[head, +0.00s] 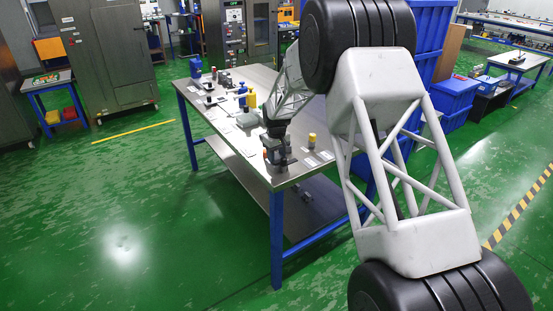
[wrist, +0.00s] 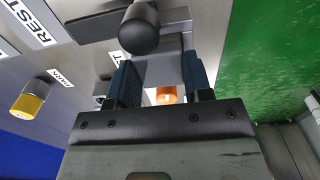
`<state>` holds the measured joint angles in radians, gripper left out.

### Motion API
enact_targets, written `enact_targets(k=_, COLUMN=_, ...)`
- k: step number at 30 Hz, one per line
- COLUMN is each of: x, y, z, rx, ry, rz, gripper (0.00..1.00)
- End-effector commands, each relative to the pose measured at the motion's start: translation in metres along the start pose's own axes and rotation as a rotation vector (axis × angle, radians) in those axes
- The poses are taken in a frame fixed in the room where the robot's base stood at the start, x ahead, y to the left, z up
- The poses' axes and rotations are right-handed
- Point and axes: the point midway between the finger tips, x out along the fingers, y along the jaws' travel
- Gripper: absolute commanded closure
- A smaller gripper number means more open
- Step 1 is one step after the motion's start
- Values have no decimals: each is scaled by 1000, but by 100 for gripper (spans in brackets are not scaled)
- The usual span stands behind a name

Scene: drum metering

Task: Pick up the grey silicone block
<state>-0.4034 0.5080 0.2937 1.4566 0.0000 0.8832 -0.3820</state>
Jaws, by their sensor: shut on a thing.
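My gripper (wrist: 160,80) is shut on a grey block (wrist: 163,68), seen between its two dark blue finger pads in the wrist view. I take this to be the silicone block; its lower part is partly hidden by the gripper body. In the head view my gripper (head: 277,152) is low over the near corner of the steel table (head: 258,78). The block is too small and dark there to make out clearly. A dark rounded knob (wrist: 138,28) shows just beyond the fingertips in the wrist view; I cannot tell whether it touches the block.
A yellow-and-grey cylinder (wrist: 29,101) stands beside a PARK label. An orange-topped thing (wrist: 166,95) shows between the fingers. A REST label (wrist: 32,24) lies on the table. The table edge is close to my gripper.

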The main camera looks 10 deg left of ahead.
Motion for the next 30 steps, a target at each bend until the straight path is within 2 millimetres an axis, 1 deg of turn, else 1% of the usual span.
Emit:
enact_targets(k=7, x=-1, y=0, z=0, rx=0, ry=0, rz=0, gripper=77)
enact_targets(k=11, x=-5, y=0, z=0, rx=0, ry=0, rz=0, gripper=77)
enact_targets(k=16, x=-18, y=0, z=0, rx=0, ry=2, rz=1, gripper=77)
enact_targets(k=20, x=-36, y=0, z=0, rx=0, ry=2, rz=1, gripper=77)
enact_targets(k=26, x=-38, y=-8, z=20, rx=0, ry=0, rz=0, gripper=77)
enact_targets(k=30, x=-40, y=-16, z=38, rx=0, ry=0, rz=0, gripper=77)
